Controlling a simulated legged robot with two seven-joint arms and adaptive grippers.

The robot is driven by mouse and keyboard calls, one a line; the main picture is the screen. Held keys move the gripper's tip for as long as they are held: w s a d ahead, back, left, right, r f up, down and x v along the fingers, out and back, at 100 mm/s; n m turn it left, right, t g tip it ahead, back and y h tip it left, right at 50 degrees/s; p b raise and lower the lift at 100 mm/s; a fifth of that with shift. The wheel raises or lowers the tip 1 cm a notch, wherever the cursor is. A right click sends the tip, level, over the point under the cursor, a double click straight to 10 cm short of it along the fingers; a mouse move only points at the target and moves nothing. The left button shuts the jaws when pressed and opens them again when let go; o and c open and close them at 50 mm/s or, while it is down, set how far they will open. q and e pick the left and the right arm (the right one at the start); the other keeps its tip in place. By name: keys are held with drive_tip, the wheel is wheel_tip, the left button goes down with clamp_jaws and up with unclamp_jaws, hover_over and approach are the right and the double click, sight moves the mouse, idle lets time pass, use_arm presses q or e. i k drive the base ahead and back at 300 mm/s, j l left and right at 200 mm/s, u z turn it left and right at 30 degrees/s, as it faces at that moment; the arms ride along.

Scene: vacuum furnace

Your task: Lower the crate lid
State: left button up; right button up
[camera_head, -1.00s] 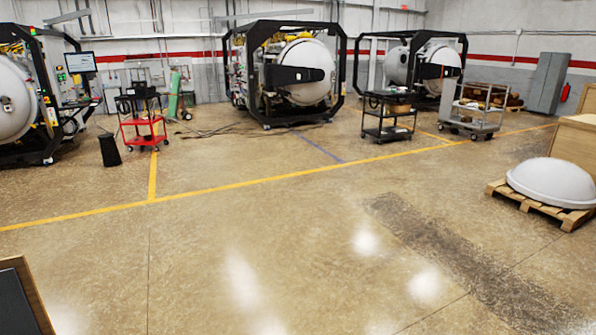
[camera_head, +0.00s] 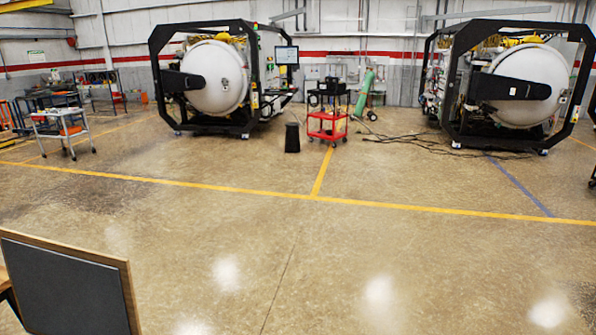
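An upright panel with a light wooden edge and a dark grey inner face (camera_head: 65,285) stands at the bottom left of the head view. It looks like the raised crate lid, but I cannot be sure. Its lower part is cut off by the picture edge. A bit of wood (camera_head: 8,290) shows at its left side, and the rest of the crate is out of view. Neither of my grippers is in view.
The concrete floor (camera_head: 330,260) is wide and clear, crossed by a yellow line (camera_head: 200,184). Furnaces (camera_head: 215,80) (camera_head: 515,85) stand at the back, with a red cart (camera_head: 327,124) and a black bin (camera_head: 292,138) between them. A grey cart (camera_head: 63,128) stands at left.

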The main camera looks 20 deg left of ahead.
sight(58, 289)
drive_tip(key=i+u, duration=0.45)
drive_tip(key=i+l+u, duration=0.45)
drive_tip(key=i, duration=0.2)
drive_tip(key=i+l+u, duration=0.3)
drive_tip(key=i+u, duration=0.15)
drive_tip(key=i+l+u, duration=0.1)
drive_tip(key=i+u, duration=0.15)
drive_tip(key=u, duration=0.2)
drive_tip(key=i+l+u, duration=0.2)
drive_tip(key=u, duration=0.3)
drive_tip(key=i+l+u, duration=0.15)
drive_tip(key=u, duration=0.3)
drive_tip(key=i+l+u, duration=0.1)
drive_tip(key=l+u, duration=0.35)
drive_tip(key=i+l+u, duration=0.1)
drive_tip(key=l+u, duration=0.2)
drive_tip(key=u, duration=0.2)
